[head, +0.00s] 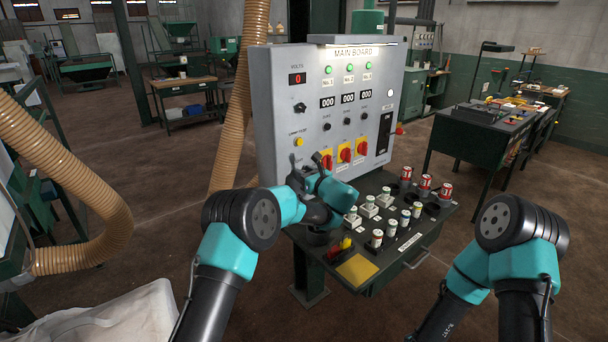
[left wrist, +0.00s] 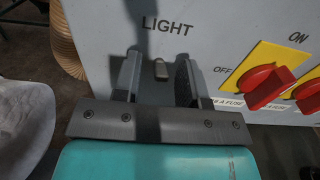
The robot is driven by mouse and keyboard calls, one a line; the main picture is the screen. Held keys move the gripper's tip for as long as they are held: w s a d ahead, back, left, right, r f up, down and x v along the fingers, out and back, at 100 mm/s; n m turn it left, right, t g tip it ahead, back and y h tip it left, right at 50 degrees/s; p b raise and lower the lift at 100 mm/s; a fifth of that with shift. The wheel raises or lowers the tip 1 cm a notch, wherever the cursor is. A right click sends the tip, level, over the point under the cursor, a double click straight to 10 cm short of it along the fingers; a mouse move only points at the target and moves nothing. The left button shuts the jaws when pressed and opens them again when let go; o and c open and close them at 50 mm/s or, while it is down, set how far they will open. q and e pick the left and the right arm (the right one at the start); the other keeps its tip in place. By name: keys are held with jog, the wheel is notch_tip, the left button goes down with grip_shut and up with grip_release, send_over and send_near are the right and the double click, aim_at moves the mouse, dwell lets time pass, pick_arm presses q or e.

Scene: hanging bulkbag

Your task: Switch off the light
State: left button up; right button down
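The light switch (left wrist: 161,70) is a small grey-brown toggle below the word LIGHT on the grey main board (head: 268,118). My left gripper (head: 321,160) is at the lower left of the board. In the left wrist view its two dark fingers (left wrist: 158,62) are spread, one on each side of the toggle, with gaps between them and it. In the head view I cannot make out the toggle behind my gripper. My right arm shows at the lower right of the head view, but its gripper is not visible.
Red rotary switches on yellow plates (left wrist: 262,75) are right of the toggle. Below the board, a sloping desk (head: 420,236) carries several cans and small controls. A ribbed tan hose (head: 240,95) hangs left of the board. Open floor lies between the desk and the workbench (head: 478,130).

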pick_arm(q)
jog(key=shift+s+d, duration=0.1)
jog(key=v, duration=1.7)
jog(key=shift+r, duration=0.25)
jog(key=x, duration=1.7)
jog(key=shift+a, duration=0.2)
